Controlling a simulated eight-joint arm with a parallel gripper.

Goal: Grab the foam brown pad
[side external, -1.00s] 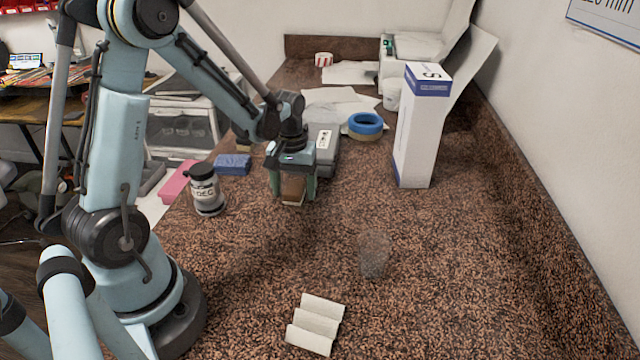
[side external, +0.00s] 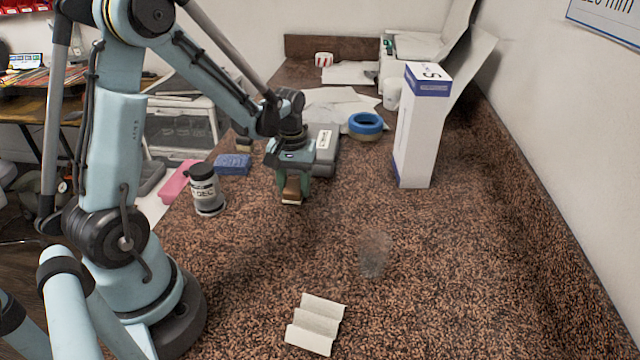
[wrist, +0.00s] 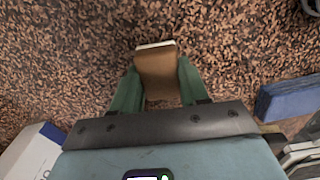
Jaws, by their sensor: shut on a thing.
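The foam brown pad (side external: 292,190) is a small brown block with a pale edge at its lower end. My gripper (side external: 291,184) is shut on it, and the pad sticks out below the fingers. In the wrist view the pad (wrist: 157,72) lies between the two green fingers of my gripper (wrist: 156,85), with its white edge at the far end. Its upper part is hidden by the gripper in the side external view. It appears to be above the speckled brown countertop (side external: 440,270), though the exact gap is hard to tell.
A labelled jar (side external: 206,190) and a blue block (side external: 233,164) stand left of my gripper. A grey device (side external: 325,150) is close behind it. A tall white box (side external: 422,125), a clear cup (side external: 374,255) and folded white paper (side external: 316,324) are to the right and front.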

